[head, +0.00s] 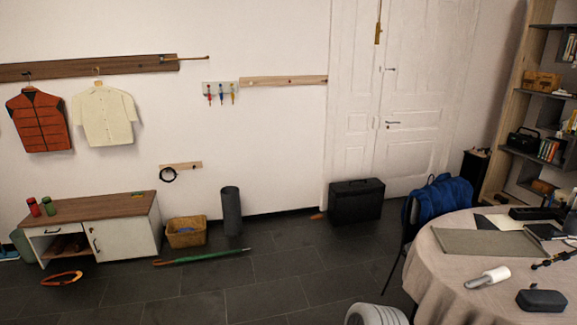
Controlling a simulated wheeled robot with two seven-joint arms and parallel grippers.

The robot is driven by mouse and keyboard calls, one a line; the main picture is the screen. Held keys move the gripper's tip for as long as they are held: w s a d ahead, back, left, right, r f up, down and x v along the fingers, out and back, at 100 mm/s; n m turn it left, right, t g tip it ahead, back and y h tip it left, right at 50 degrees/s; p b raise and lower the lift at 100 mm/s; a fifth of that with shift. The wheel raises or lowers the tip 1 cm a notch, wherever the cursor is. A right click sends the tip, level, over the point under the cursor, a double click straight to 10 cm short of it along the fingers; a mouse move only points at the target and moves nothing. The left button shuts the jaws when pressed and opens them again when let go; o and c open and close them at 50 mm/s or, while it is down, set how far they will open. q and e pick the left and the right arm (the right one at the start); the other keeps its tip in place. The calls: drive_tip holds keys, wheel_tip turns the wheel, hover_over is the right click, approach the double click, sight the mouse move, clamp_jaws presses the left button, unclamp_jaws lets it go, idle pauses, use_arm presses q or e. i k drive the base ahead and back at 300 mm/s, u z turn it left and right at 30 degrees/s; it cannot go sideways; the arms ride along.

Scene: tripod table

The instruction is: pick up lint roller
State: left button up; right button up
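The lint roller (488,277) lies on its side on the round table (452,262) at the right of the head view. It has a white roll and a grey handle end pointing to the left, near the table's front-left edge. Neither of my grippers shows in this view, and nothing touches the roller.
A dark case (541,300) lies in front of the roller, and a grey-green mat (484,242) lies behind it. A green umbrella (205,257) lies on the otherwise mostly clear floor.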

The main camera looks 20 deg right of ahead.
sight(496, 275)
drive_tip(key=z, duration=1.2)
drive_tip(key=i, duration=1.85)
drive_tip(key=z, duration=0.8)
